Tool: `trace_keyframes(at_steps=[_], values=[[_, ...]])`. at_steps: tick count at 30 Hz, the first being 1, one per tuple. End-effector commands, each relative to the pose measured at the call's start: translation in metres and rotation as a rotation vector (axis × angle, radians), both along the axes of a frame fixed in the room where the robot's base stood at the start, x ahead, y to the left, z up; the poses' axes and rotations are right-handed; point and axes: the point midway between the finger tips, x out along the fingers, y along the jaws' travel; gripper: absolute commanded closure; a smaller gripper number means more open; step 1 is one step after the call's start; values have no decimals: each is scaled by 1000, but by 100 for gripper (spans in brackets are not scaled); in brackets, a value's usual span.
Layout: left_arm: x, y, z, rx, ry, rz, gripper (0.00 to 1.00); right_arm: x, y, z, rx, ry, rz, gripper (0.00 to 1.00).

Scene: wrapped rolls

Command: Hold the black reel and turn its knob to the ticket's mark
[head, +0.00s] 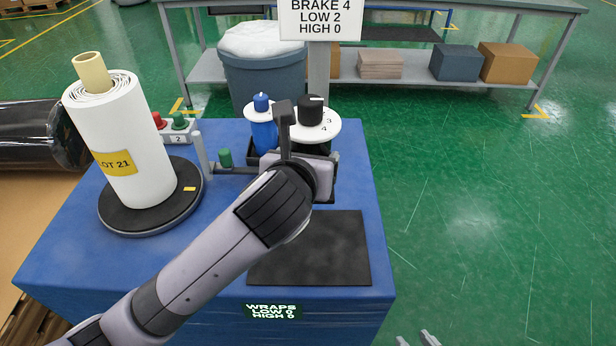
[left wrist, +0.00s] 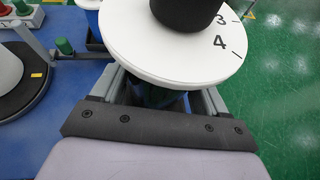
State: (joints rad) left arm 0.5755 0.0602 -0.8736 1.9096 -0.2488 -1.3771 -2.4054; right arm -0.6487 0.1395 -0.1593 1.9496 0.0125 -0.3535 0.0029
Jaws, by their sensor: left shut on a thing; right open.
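The black reel (left wrist: 152,99) stands upright under a white round dial (head: 329,125), mostly hidden behind my left gripper. Its black knob (head: 311,109) stands on the dial, with a white line on top towards the right. Figures 3 and 4 show on the dial; the knob and my wrist hide others. In the left wrist view my left gripper (left wrist: 162,96) is shut on the dark body below the dial (left wrist: 180,62). The ticket (head: 320,17) reads BRAKE 4, LOW 2, HIGH 0. My right gripper (head: 418,339) is open and empty at the bottom edge, only its fingertips showing.
A blue reel (head: 263,136) stands just left of the black one. A white roll (head: 121,143) stands on a black turntable (head: 140,224) on the blue top. A dark mat (head: 310,262) lies bare in front. A display (head: 272,312) reads LOW 0, HIGH 0.

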Motion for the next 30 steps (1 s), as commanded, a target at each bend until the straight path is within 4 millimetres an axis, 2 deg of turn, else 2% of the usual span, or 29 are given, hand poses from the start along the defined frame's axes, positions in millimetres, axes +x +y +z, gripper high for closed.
trace_keyframes(at_steps=[1,6,17,30], values=[[0,0,8,-3,-7,0,80,0,0,1,0,1,0,57],[0,0,14,-3,-5,-1,80,0,0,1,0,1,0,57],[0,0,15,-2,-5,0,80,-1,0,2,0,2,0,57],[0,0,15,-1,-4,-1,80,-1,0,17,0,2,0,57]])
